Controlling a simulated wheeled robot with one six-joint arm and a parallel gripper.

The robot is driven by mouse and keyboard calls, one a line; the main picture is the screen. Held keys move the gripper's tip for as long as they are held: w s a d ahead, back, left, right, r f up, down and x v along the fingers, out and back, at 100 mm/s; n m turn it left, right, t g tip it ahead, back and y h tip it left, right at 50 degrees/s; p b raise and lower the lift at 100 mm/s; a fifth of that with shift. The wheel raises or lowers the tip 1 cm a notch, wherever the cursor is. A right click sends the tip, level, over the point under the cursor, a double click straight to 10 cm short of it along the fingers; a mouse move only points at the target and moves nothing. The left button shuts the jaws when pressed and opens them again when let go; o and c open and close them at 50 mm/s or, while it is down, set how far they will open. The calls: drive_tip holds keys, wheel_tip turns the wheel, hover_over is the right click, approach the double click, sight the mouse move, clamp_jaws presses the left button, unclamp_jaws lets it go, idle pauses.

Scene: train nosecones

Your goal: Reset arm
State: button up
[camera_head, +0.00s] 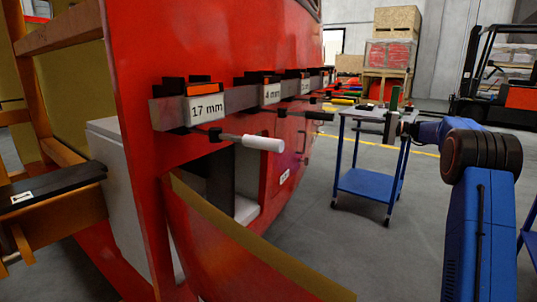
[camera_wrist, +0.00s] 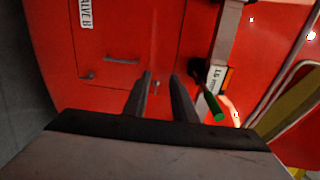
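My gripper (camera_wrist: 161,76) shows in the wrist view with its two dark fingers apart and nothing between them. It faces a red panel (camera_wrist: 110,75) with small handles, apart from it as far as I can tell. In the head view my blue arm (camera_head: 482,180) reaches in from the right, and its grey end (camera_head: 391,128) is in front of a blue cart. A green-handled tool (camera_wrist: 213,104) sits right of the fingers in the wrist view, not held.
The red train nosecone (camera_head: 230,60) fills the left, with labelled holders such as 17 mm (camera_head: 207,109) and a white-handled tool (camera_head: 262,143) sticking out. The blue cart (camera_head: 370,184) stands behind my gripper. A forklift (camera_head: 500,85) and stacked crates (camera_head: 388,55) are farther back. Grey floor between is clear.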

drive_tip(key=s+a+f+g+h, duration=0.15)
drive_tip(key=s+a, duration=0.35)
drive_tip(key=s, duration=0.5)
drive_tip(key=s+a+f+n+g+h, duration=0.1)
drive_tip(key=s+a+h, duration=0.3)
drive_tip(key=s, duration=0.7)
drive_tip(key=s+a+f+g+h, duration=0.1)
drive_tip(key=s+a+h, duration=0.1)
drive_tip(key=s+a, duration=0.65)
drive_tip(key=s+d+f+n+h, duration=0.1)
drive_tip(key=s+f, duration=0.5)
drive_tip(key=s, duration=0.6)
drive_tip(key=s+d+f+n+h, duration=0.1)
drive_tip(key=s+d+f+h, duration=0.3)
drive_tip(key=s, duration=0.9)
drive_tip(key=s+d+f+n+h, duration=0.2)
drive_tip(key=s+f, duration=0.6)
drive_tip(key=s, duration=0.4)
drive_tip(key=shift+s+d+h, duration=0.4)
drive_tip(key=shift+d+h, duration=0.25)
drive_tip(key=shift+h, duration=0.2)
drive_tip(key=shift+f+t, duration=0.1)
drive_tip(key=shift+t, duration=0.15)
